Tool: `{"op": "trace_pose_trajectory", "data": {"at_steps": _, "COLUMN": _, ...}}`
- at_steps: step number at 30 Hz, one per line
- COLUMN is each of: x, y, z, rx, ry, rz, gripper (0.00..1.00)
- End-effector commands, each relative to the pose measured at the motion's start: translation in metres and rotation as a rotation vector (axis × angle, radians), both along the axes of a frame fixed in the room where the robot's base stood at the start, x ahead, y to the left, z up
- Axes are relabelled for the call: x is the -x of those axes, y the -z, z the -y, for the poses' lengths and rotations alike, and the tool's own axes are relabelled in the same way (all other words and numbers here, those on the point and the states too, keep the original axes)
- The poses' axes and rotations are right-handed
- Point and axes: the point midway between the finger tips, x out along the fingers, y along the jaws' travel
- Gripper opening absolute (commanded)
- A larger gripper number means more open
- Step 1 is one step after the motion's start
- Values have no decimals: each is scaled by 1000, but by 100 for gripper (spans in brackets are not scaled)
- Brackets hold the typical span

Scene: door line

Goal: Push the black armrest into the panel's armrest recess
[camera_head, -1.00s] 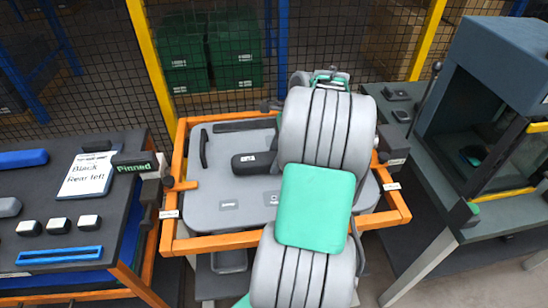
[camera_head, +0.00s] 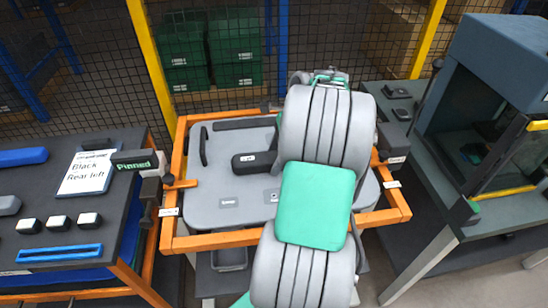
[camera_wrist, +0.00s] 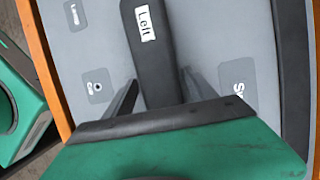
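The black armrest (camera_head: 268,160), with a white label, lies on the grey door panel (camera_head: 205,212) in its upper middle. Its right part is hidden behind my arm in the head view. In the wrist view the armrest (camera_wrist: 150,60) carries a label reading "Left" and runs down between my two dark fingers. My gripper (camera_wrist: 162,78) looks open, one finger on each side of the armrest's near end, with a narrow gap at the right. The recess itself is hidden under or around the armrest. I cannot tell how deep the armrest sits.
An orange frame (camera_head: 215,241) surrounds the panel. A dark strip (camera_head: 244,124) and a curved black handle (camera_head: 203,146) are on the panel. At left, a bench holds a sheet (camera_head: 88,174) reading "Black Rear left" and small parts. A "Pinned" sign (camera_head: 135,160) stands beside the frame. A dark machine (camera_head: 490,80) stands right.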

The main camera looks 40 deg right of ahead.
Motion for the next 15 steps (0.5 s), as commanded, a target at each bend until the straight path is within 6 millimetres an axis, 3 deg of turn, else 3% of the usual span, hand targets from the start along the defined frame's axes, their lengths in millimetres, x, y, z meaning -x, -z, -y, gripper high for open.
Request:
{"op": "trace_pose_trajectory", "data": {"at_steps": 3, "x": 0, "y": 0, "z": 0, "rx": 0, "ry": 0, "rz": 0, "gripper": 75}}
{"op": "trace_pose_trajectory", "data": {"at_steps": 10, "x": 0, "y": 0, "z": 0, "rx": 0, "ry": 0, "rz": 0, "gripper": 75}}
{"op": "trace_pose_trajectory", "data": {"at_steps": 15, "x": 3, "y": -21, "z": 7, "rx": 2, "ry": 1, "rz": 2, "gripper": 75}}
